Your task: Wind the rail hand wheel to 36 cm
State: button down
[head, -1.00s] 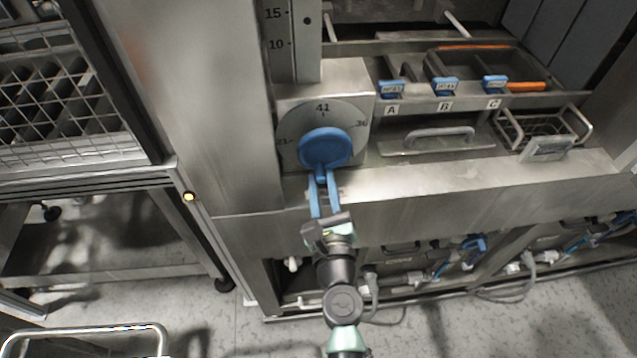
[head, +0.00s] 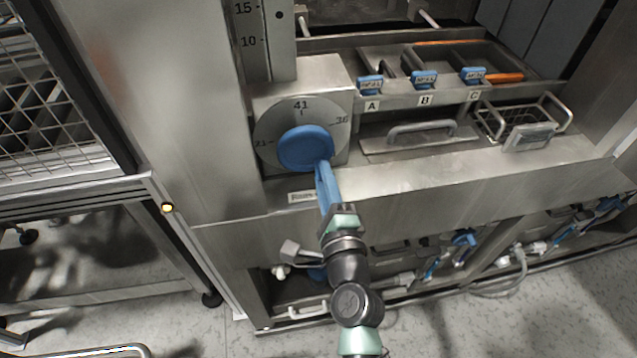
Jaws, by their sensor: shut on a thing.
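The blue rail hand wheel (head: 303,147) sits in front of a round grey dial (head: 299,103) on a steel housing. The dial carries the marks 41 at the top, 36 at the upper right and 21 at the left. The wheel covers the dial's middle, and I cannot make out a pointer on it. My gripper (head: 324,168) reaches up from below with its blue fingers shut on the wheel's lower right edge. The fingers show nearly edge-on, so the exact grip is hidden.
An upright scale (head: 262,40) with marks 15 and 10 rises above the dial. To the right are blue-tagged compartments A, B and C, a handled lid (head: 420,138) and a wire basket (head: 522,124). A steel ledge (head: 420,175) runs below. A mesh cage stands at left.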

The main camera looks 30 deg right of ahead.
aim_at(326, 144)
jog(key=n, duration=0.2)
jog(key=d+r+n+b, duration=0.1)
jog(key=shift+s+d+r+n, duration=0.15)
jog(key=shift+n, duration=0.25)
jog(key=n, duration=0.1)
jog(key=r+n+b, duration=0.1)
jog(key=n, duration=0.1)
jog(key=shift+d+n, duration=0.2)
jog(key=shift+n, duration=0.1)
jog(key=n+b, duration=0.1)
jog(key=r+n, duration=0.1)
jog(key=n, duration=0.1)
jog(key=shift+r+n+b, duration=0.25)
jog(key=shift+n+b, duration=0.05)
jog(key=shift+b, duration=0.1)
jog(key=shift+a+r+n+b, duration=0.1)
jog(key=shift+r+n+b, duration=0.25)
jog(key=shift+n, duration=0.55)
jog(key=shift+a+r+n+b, duration=0.1)
jog(key=shift+r+n+b, duration=0.2)
jog(key=shift+n, duration=0.6)
jog(key=shift+r, duration=0.1)
jog(key=c, duration=0.8)
grip_release()
jog(key=shift+a, duration=0.1)
jog(key=shift+o, duration=0.6)
jog(key=shift+f, duration=0.25)
